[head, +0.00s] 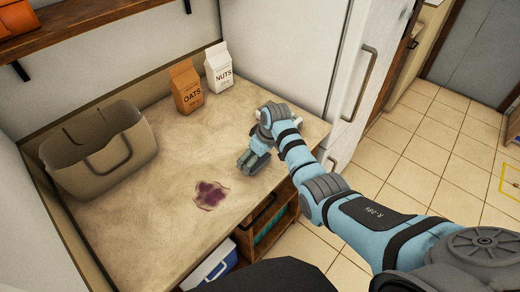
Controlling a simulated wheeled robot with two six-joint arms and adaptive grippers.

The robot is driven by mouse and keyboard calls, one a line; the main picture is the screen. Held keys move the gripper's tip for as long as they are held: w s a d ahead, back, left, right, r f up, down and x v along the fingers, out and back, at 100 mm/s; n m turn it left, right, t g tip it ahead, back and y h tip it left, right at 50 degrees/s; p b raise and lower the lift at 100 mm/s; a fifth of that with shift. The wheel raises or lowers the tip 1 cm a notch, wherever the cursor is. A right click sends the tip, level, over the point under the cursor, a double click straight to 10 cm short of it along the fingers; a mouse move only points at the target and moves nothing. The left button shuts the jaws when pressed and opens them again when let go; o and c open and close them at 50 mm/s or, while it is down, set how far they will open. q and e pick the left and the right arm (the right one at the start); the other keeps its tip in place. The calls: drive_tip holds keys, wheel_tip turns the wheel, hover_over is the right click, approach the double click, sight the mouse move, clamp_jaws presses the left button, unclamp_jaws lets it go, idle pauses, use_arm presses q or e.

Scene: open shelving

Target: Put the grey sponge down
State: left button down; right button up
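My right gripper (252,161) comes in from the right and points down at the beige counter (165,165), close to its surface near the right-hand part. Its blue and grey fingers are small in the view, and I cannot tell whether they are open or shut. I cannot make out the grey sponge; any sponge at the fingertips is hidden or blends with the grey finger parts. A dark purple stain (210,195) lies on the counter to the left of and nearer than the gripper. My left gripper is not in view.
A brown oats carton (186,88) and a white nuts carton (218,67) stand at the back. A beige bag (100,155) with handles stands at the left. A white fridge (345,75) stands behind the right end. The counter between bag and stain is clear.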

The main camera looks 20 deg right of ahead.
drive_tip(key=p+v, duration=0.2)
drive_tip(key=v, duration=0.9)
drive_tip(key=shift+r, duration=0.2)
drive_tip(key=shift+s+d, duration=0.1)
